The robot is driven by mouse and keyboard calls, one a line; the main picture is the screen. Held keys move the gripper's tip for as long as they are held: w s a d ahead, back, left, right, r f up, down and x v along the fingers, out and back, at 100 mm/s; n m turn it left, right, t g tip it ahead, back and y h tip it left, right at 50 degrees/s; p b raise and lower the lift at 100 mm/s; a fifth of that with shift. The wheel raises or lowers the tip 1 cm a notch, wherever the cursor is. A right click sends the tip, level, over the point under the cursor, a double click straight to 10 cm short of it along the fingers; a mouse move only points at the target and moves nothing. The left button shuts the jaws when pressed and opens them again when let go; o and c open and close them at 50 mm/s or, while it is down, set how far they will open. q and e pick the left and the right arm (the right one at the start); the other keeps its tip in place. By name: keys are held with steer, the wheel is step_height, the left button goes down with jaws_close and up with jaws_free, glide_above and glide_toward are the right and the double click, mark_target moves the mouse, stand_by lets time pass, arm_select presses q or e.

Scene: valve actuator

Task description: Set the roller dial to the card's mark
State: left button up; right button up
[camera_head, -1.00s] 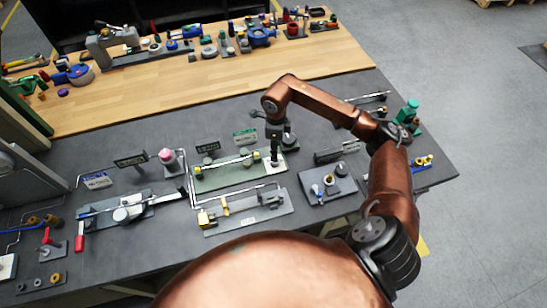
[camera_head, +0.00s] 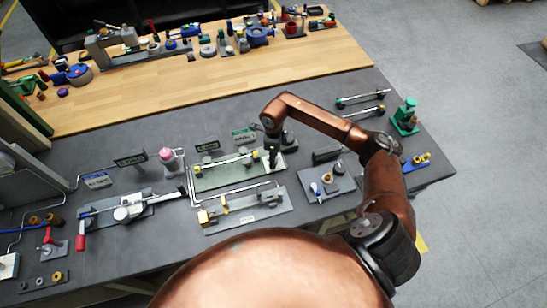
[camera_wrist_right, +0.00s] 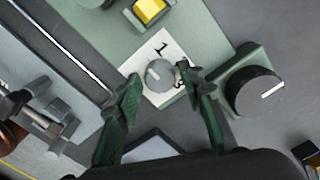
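In the right wrist view, a round grey knob (camera_wrist_right: 159,75) with a pale pointer line sits on a white plate (camera_wrist_right: 150,55) printed with a "1" and another partly hidden mark. I cannot tell for certain that this knob is the roller dial. My right gripper (camera_wrist_right: 160,77) is open, with its green fingers on either side of the knob; the right fingertip is very close to it, and contact is unclear. In the head view my right gripper (camera_head: 272,156) is over the right end of the green plate (camera_head: 215,182).
A black knob (camera_wrist_right: 255,90) on a green block stands close to the right finger. A yellow button (camera_wrist_right: 150,10) lies beyond the dial plate. In the head view, a grey fixture (camera_head: 245,212) is in front and a small knob plate (camera_head: 327,184) to the right.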

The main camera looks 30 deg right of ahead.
steer(key=c, duration=0.9)
steer(key=shift+o, duration=0.2)
steer(key=shift+m, duration=0.3)
steer(key=m, duration=0.3)
steer(key=shift+b, duration=0.35)
steer(key=shift+m, duration=2.6)
steer(key=shift+r, duration=0.1)
steer(key=o, duration=1.2)
steer(key=shift+c, duration=0.2)
